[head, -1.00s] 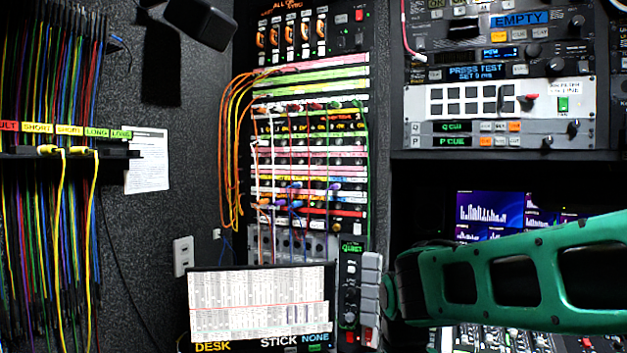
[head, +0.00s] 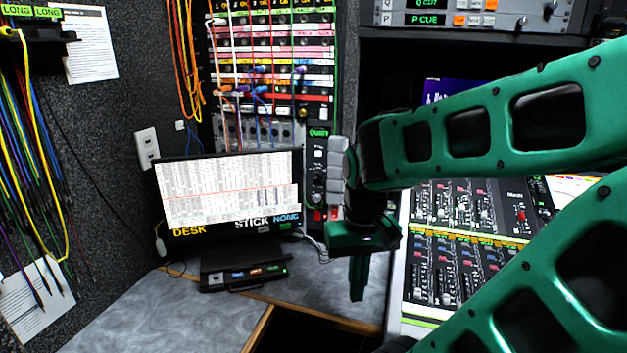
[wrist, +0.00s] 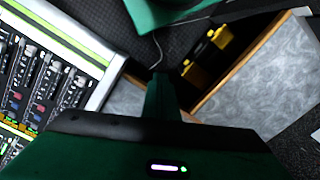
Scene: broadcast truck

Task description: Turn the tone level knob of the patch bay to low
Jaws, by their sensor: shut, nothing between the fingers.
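The patch bay (head: 275,76) stands in the rack at the back, upper middle of the head view, with coloured cables plugged across its rows. A small brownish knob (head: 303,113) shows at its lower right; its label and pointer are too small to read, so I cannot tell if it is the tone level knob. My gripper (head: 357,296) is shut and empty and points down in front of the desk, right of the monitor, below and well apart from the patch bay. Its shut fingers also show in the wrist view (wrist: 161,100), which does not show the patch bay.
A monitor (head: 228,190) stands on the grey desk (head: 130,320), below the patch bay. The mixing console (head: 455,270) lies right of my gripper. Orange cables (head: 187,60) hang left of the bay.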

